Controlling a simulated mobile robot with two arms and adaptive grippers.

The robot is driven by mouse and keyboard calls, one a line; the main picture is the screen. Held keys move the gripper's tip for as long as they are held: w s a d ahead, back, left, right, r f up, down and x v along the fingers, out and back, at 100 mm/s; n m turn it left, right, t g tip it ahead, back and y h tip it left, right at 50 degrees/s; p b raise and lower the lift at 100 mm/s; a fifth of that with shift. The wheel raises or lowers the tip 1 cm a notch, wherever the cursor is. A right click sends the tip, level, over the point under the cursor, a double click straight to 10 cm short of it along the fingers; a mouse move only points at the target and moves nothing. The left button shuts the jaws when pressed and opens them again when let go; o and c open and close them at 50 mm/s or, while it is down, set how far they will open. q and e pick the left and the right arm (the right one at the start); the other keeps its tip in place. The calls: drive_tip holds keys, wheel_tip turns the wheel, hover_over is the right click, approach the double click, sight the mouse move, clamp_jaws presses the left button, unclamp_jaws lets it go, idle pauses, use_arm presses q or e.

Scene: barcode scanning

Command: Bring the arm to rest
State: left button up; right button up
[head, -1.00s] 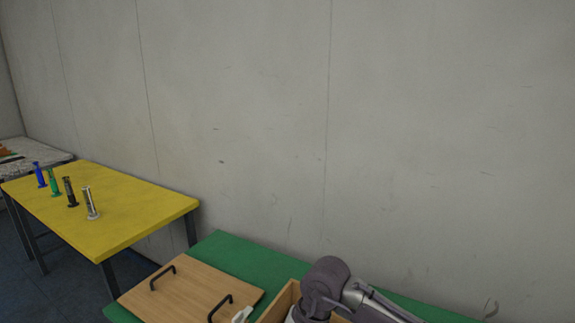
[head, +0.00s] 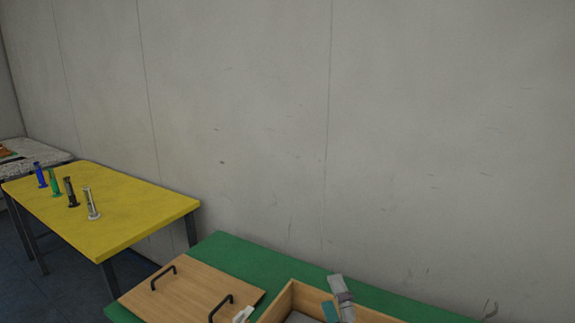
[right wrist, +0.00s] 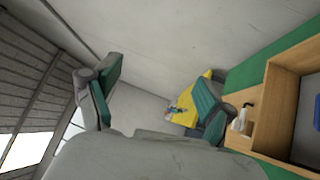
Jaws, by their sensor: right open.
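My right gripper (head: 338,302) shows at the bottom of the head view, in front of the open wooden box (head: 281,304), partly cut off by the picture's edge. In the right wrist view the gripper (right wrist: 155,92) has its two green-padded fingers wide apart, with nothing between them. The wooden box (right wrist: 268,128) lies to the right of the fingers in that view. I cannot tell the gripper's height above the box. My left gripper is not in view.
A green table (head: 235,253) holds the box and a wooden board (head: 190,290) with two black handles. A small white object (head: 243,314) is beside the box. A yellow table (head: 130,205) holds several upright coloured items. A grey wall stands behind.

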drive_tip(key=s+d+f+m+g+h, duration=0.35)
drive_tip(key=d+f+m, duration=0.2)
drive_tip(key=f, duration=0.25)
drive_tip(key=s+d+f+m+g+h, duration=0.3)
drive_tip(key=s+d+f+m+g, duration=0.15)
drive_tip(key=f+m, duration=0.3)
drive_tip(key=s+d+f+m+g+y, duration=0.1)
drive_tip(key=s+f+m+g, duration=0.25)
drive_tip(key=s+f, duration=0.4)
drive_tip(key=s+d+f+m+g, duration=0.1)
drive_tip(key=s+f+m+g, duration=0.3)
drive_tip(key=s, duration=0.7)
wheel_tip(320, 180, down, 25)
drive_tip(key=n+g, duration=0.2)
drive_tip(key=s+d+f+g, duration=0.1)
drive_tip(key=s+d+f, duration=0.2)
drive_tip(key=s+f, duration=1.3)
drive_tip(key=shift+s+d, duration=0.15)
drive_tip(key=shift+s, duration=0.6)
